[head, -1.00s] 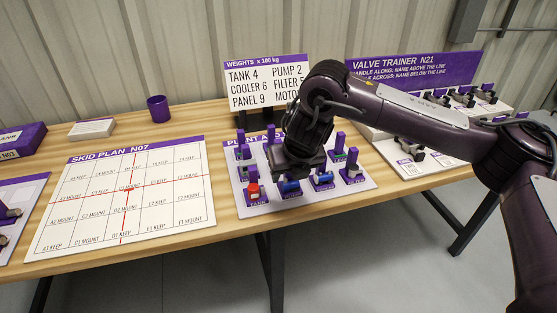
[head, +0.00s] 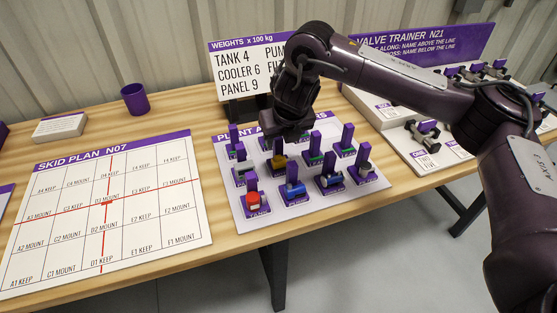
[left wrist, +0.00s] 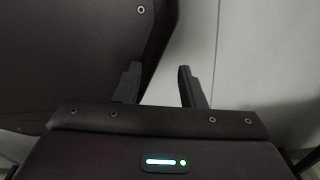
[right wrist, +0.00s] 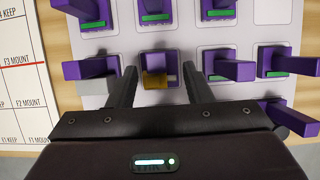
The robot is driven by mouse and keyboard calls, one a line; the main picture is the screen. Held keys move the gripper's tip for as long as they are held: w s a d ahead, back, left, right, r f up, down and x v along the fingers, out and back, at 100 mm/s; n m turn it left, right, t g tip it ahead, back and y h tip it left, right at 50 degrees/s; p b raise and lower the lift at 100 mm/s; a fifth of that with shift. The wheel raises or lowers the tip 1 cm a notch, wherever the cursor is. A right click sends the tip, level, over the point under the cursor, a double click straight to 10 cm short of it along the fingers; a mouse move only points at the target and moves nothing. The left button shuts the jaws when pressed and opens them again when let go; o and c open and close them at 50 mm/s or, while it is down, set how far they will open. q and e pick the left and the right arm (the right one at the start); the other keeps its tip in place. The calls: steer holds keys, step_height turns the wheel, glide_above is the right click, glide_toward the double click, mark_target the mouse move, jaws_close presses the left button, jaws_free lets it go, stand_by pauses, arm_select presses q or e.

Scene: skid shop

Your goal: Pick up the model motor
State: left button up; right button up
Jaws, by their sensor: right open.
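Small models with purple upright tabs stand on the white plant board (head: 240,212). Their labels are too small for me to tell for sure which one is the motor. A yellow-brown model (head: 279,161) is in the middle row; a red one (head: 253,200) and two blue ones (head: 295,189) (head: 331,180) are in front. My right gripper (head: 285,145) is above the back part of the board, fingers down. In the right wrist view, its open, empty fingers (right wrist: 158,75) are either side of the yellow-brown model (right wrist: 155,82). My left gripper (left wrist: 158,75) is open and empty.
The skid plan board (head: 105,215) lies left of the plant board. A purple cup (head: 135,98) and a white block (head: 60,127) stand behind it. The weights sign (head: 240,75) stands at the back. The valve trainer (head: 430,55) is at the right.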

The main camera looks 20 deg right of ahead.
mark_target(280, 155)
steer(key=x, duration=0.5)
steer(key=shift+a, duration=0.1)
steer(key=shift+r, duration=0.1)
jaws_close()
